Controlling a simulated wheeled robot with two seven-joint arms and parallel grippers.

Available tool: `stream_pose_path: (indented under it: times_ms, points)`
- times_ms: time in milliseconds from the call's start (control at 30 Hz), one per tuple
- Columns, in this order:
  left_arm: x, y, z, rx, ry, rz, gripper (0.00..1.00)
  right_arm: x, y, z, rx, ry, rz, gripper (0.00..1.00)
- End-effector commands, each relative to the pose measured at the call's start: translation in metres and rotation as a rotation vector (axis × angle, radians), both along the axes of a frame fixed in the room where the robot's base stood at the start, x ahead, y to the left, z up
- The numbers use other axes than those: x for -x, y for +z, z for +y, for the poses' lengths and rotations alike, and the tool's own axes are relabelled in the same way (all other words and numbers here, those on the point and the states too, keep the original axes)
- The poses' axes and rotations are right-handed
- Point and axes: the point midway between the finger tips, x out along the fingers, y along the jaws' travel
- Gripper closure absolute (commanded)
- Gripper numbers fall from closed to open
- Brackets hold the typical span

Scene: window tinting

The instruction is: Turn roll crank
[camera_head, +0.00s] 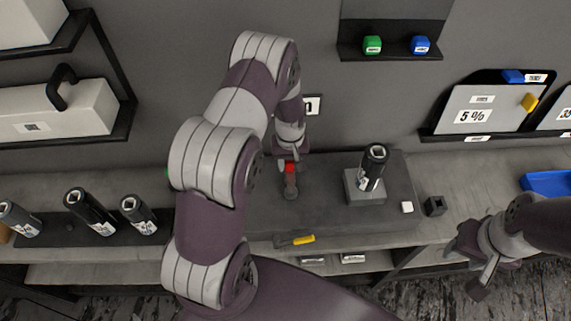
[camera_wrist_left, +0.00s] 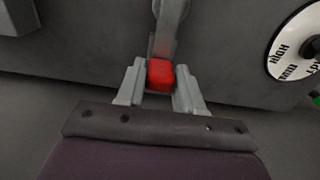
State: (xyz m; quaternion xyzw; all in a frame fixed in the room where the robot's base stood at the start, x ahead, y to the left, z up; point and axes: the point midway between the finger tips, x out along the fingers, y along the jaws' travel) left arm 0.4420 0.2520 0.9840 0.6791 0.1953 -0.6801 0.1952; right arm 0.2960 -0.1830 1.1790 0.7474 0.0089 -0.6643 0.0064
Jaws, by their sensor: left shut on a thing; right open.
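The roll crank (camera_head: 290,188) is a grey arm with a red handle (camera_head: 289,167) on the dark machine block in the middle of the bench. My left gripper (camera_head: 287,158) reaches down to the red handle. In the left wrist view the red handle (camera_wrist_left: 160,74) sits between the two fingers of my left gripper (camera_wrist_left: 160,88), which is shut on it. The grey crank arm (camera_wrist_left: 168,30) extends up from the handle in that view. My right gripper (camera_head: 474,270) is open and empty at the lower right, apart from the bench.
A black roll (camera_head: 374,167) stands on a grey block (camera_head: 362,190) to the right of the crank. Several black rolls (camera_head: 90,212) stand at the left. A yellow-handled tool (camera_head: 303,239) lies at the front edge. A dial (camera_wrist_left: 296,45) is at the right in the left wrist view.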

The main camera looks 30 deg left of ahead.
Motion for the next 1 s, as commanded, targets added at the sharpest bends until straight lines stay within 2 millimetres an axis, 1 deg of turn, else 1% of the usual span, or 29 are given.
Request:
stream_pose_path:
  times_ms: [33, 200, 433, 633, 1000]
  points:
    - [-0.002, -0.001, -0.002, -0.001, -0.034, -0.003, 1.0, 0.0, -0.004, 0.0, 0.0, 0.0, 0.0, 0.57]
    - [-0.006, 0.0, -0.008, -0.001, -0.149, -0.003, 1.0, 0.0, -0.008, 0.0, 0.0, 0.0, 0.0, 0.57]
    - [-0.008, 0.0, -0.014, 0.0, -0.258, -0.003, 1.0, 0.0, -0.012, 0.0, 0.0, 0.0, 0.0, 0.57]
    - [-0.008, 0.001, -0.017, 0.0, -0.303, -0.003, 1.0, 0.0, -0.013, 0.0, 0.0, 0.0, 0.0, 0.57]
    - [-0.009, 0.001, -0.018, -0.001, -0.313, -0.004, 1.0, 0.0, -0.013, 0.0, 0.0, 0.0, 0.0, 0.57]
